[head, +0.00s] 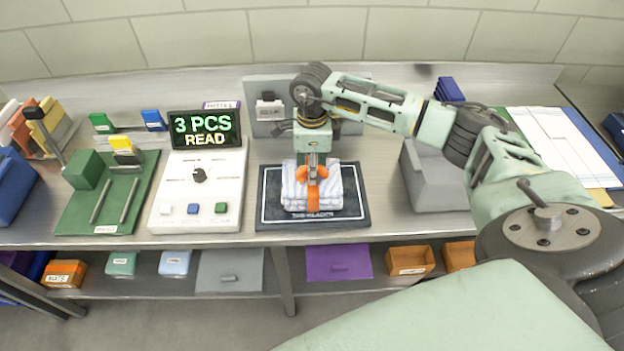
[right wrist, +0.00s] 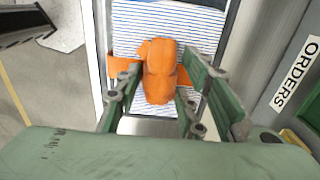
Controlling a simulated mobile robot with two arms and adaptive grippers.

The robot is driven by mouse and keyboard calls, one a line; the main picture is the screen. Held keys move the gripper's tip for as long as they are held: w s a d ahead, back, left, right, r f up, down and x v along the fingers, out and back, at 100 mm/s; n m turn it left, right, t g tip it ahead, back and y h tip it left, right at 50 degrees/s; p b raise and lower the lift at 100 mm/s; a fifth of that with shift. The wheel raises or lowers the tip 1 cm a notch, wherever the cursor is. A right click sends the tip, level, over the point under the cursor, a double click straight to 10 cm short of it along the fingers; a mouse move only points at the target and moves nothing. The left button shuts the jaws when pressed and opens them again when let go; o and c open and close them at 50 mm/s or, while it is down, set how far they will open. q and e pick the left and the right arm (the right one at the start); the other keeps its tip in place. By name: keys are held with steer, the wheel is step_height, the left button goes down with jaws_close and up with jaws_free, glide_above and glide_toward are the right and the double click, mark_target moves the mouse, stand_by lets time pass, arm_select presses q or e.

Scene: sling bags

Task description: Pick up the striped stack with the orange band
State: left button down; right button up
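The striped stack (head: 331,190) is a pale blue-and-white folded bundle lying flat on a dark reader pad (head: 268,212) on the bench. An orange band (head: 318,208) wraps around it, with a bulky orange knot on top. My right gripper (head: 312,172) points down over the stack from above. In the right wrist view, the stack (right wrist: 205,22) lies beneath the gripper and the knot (right wrist: 160,72) sits between its two spread green fingers (right wrist: 160,70). I cannot tell whether the fingers touch the knot. My left gripper is not in view.
A white console (head: 176,213) with a "3 PCS READ" display (head: 205,129) stands left of the pad. A green tray (head: 75,218) is farther left. A grey block (head: 434,185) stands to the right. A grey stand (head: 262,86) is behind. Orange bins (head: 410,260) are below.

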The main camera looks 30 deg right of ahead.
jaws_close()
steer(key=shift+r, duration=0.15)
stand_by(0.5)
